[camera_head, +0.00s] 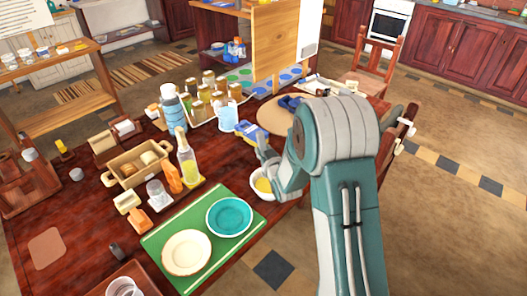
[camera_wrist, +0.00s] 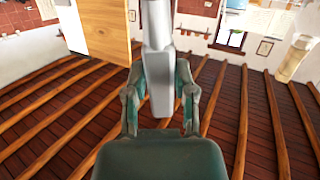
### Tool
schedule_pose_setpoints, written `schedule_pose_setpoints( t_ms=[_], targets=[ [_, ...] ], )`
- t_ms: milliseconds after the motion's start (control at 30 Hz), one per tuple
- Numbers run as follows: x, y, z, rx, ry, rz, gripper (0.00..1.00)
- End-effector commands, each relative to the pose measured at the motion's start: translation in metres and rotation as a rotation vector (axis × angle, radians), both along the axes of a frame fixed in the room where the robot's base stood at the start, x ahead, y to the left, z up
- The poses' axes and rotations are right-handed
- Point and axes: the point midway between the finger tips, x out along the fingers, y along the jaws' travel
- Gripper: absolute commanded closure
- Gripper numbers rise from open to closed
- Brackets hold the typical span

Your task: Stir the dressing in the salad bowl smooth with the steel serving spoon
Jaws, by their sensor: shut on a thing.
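The salad bowl (camera_head: 256,194) is small and white, with yellow dressing (camera_head: 264,185) inside. It stands near the table's right edge, right of the green mat. My gripper (camera_head: 265,158) is beside and above the bowl in the head view and partly covers it. In the wrist view my gripper (camera_wrist: 160,95) is shut on a grey, steel-coloured piece, taken as the serving spoon (camera_wrist: 158,65), which runs up between the fingers. The spoon's bowl end cannot be made out, so I cannot tell whether it touches the dressing.
A green mat (camera_head: 158,239) holds a cream plate (camera_head: 187,252) and a teal plate (camera_head: 229,216). An oil bottle (camera_head: 187,160), an orange bottle (camera_head: 173,179) and several jars stand left of the bowl.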

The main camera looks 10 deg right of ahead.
Motion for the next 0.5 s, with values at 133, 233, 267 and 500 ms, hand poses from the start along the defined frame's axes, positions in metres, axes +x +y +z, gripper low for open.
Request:
schedule_pose_setpoints(
  t_ms=[133,233,267,500],
  targets=[
    [0.0000,-0.0001,0.0000,0.000,0.000,0.000,1.00],
    [0.0000,-0.0001,0.0000,0.000,0.000,0.000,1.00],
    [0.0000,-0.0001,0.0000,0.000,0.000,0.000,1.00],
    [0.0002,-0.0001,0.0052,0.000,-0.002,0.000,1.00]
  ],
)
